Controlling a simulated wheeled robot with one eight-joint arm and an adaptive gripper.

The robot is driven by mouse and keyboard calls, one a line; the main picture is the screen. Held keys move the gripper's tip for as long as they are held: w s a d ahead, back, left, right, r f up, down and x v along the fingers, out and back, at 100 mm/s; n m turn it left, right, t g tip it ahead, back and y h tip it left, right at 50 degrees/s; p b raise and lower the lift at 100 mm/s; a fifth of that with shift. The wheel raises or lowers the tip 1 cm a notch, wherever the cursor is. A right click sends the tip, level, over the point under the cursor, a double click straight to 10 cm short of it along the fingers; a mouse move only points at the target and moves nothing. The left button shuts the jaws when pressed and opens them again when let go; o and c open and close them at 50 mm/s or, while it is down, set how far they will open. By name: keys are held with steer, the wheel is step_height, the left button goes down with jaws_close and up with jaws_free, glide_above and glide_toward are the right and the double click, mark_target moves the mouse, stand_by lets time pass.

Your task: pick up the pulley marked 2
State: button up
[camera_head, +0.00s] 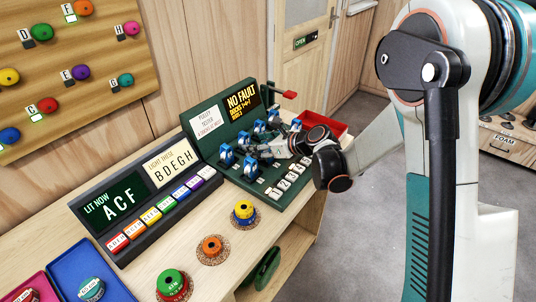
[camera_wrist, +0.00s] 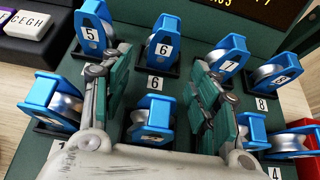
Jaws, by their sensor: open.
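Blue pulleys with silver wheels stand in two rows on a green board. In the wrist view, the back row carries 5 (camera_wrist: 94,24), 6 (camera_wrist: 162,42), 7 (camera_wrist: 228,57) and 8 (camera_wrist: 278,74). A front-row pulley (camera_wrist: 153,116), second from the left, sits between my gripper's fingers. My gripper (camera_wrist: 156,80) is open, one finger on each side of this pulley, with no clear contact. In the head view, my gripper (camera_head: 264,149) is low over the board and hides most of the front row.
Front-row neighbours stand close: the left pulley (camera_wrist: 55,103) beside a 1 label, and pulleys (camera_wrist: 294,141) at right near a 4 label. A red tray (camera_head: 325,127) is at the board's right. A dark sign (camera_head: 242,100) rises behind.

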steer(key=c, duration=1)
jaws_close()
